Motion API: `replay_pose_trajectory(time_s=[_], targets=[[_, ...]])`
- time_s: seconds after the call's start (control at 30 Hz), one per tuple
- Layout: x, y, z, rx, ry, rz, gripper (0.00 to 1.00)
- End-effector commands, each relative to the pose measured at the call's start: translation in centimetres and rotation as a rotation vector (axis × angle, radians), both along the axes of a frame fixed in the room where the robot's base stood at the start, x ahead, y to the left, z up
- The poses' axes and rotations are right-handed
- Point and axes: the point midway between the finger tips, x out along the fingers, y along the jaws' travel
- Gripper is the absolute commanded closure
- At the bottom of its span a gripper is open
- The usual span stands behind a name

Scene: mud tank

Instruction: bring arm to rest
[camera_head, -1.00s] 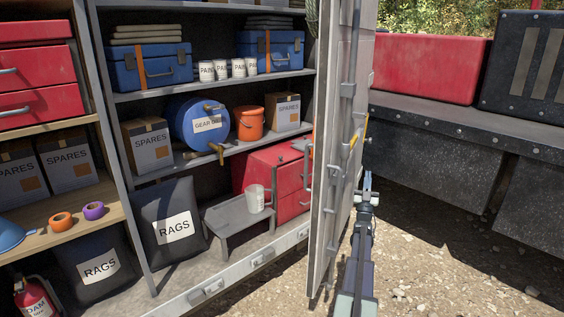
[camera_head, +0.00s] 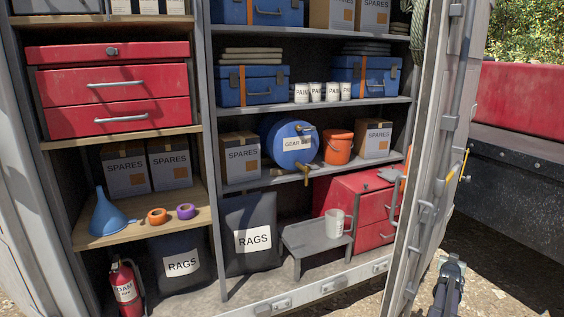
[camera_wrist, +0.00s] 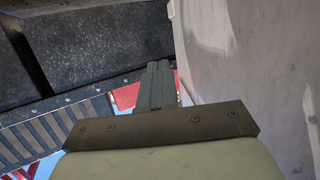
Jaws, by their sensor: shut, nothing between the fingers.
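My gripper (camera_wrist: 157,85) is shut and empty in the wrist view, its two dark fingers together. A pale door panel (camera_wrist: 225,70) fills the right of that view, close beside the fingers; I cannot tell the exact gap. In the head view my arm (camera_head: 447,290) shows at the lower right, just right of the open cabinet door (camera_head: 438,170). The fingertips are hard to make out there.
The cabinet holds a grey step (camera_head: 312,240) with a clear measuring cup (camera_head: 334,222), a blue drum (camera_head: 287,145), an orange bucket (camera_head: 338,148) and a red toolbox (camera_head: 372,230). A red box (camera_head: 525,95) sits on a dark ledge at right. Gravel lies below.

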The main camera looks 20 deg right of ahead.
Motion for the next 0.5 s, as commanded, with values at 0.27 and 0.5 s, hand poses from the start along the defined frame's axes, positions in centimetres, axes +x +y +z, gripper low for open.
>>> replay_pose_trajectory(time_s=[0.27, 0.5], targets=[[-5.0, 8.9, -10.8, 0.427, 0.247, -0.007, 1.00], [-7.6, 21.1, -19.0, 0.755, 0.461, 0.039, 1.00]])
